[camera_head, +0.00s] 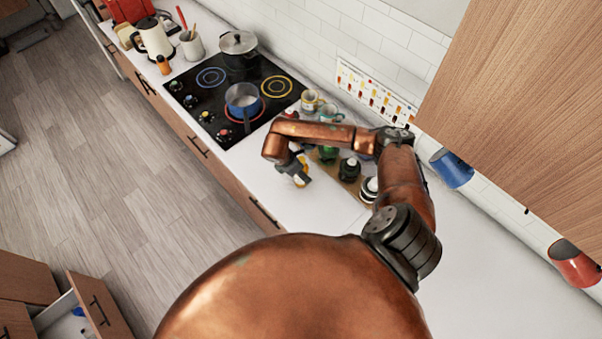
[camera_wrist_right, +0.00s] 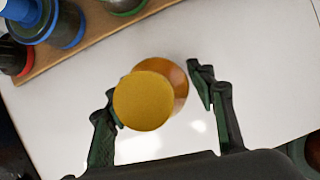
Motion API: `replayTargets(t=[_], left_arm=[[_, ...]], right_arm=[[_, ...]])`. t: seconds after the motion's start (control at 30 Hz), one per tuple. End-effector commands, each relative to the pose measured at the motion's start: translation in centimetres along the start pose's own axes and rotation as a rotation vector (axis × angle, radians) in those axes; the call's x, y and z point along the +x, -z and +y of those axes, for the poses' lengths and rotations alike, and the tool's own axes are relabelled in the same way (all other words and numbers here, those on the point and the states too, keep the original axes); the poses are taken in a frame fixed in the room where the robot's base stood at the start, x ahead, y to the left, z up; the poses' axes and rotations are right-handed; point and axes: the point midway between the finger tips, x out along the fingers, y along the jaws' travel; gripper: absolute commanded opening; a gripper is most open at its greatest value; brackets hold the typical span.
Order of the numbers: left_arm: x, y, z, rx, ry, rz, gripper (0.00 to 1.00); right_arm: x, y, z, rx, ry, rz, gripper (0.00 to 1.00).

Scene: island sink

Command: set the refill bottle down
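The refill bottle (camera_wrist_right: 143,100) shows in the right wrist view as a round yellow top over an amber body, seen almost end-on above the white counter. My left gripper is not in view.
A wooden tray (camera_wrist_right: 100,46) with several dark jars and bottles lies beside the gripper. A black cooktop (camera_head: 222,112) with a blue pan (camera_head: 242,97) is left of it. Mugs (camera_head: 310,100) stand near the wall. White counter (camera_head: 318,208) in front is clear.

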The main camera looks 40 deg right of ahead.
Motion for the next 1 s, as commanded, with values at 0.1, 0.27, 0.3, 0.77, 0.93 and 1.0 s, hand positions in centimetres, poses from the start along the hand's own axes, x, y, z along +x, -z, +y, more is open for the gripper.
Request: replayTargets(t=[0.1, 0.27, 0.3, 0.77, 0.93, 1.0], left_arm=[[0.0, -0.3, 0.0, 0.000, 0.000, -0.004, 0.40], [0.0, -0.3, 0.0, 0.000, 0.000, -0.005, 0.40], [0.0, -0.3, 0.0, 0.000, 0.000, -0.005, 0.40], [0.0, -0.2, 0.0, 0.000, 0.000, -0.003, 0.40], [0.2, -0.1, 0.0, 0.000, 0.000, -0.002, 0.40], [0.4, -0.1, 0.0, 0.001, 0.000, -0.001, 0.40]], right_arm=[[0.0, 0.0, 0.0, 0.000, 0.000, 0.000, 0.41], [0.0, 0.0, 0.0, 0.000, 0.000, 0.000, 0.30], [0.0, 0.0, 0.0, 0.000, 0.000, 0.000, 0.27], [-0.1, -0.1, 0.1, 0.001, -0.001, 0.000, 0.08], [-0.8, -0.4, 0.1, 0.001, -0.003, 0.001, 0.08], [-1.4, -0.7, 0.2, 0.002, -0.003, 0.000, 0.08]])
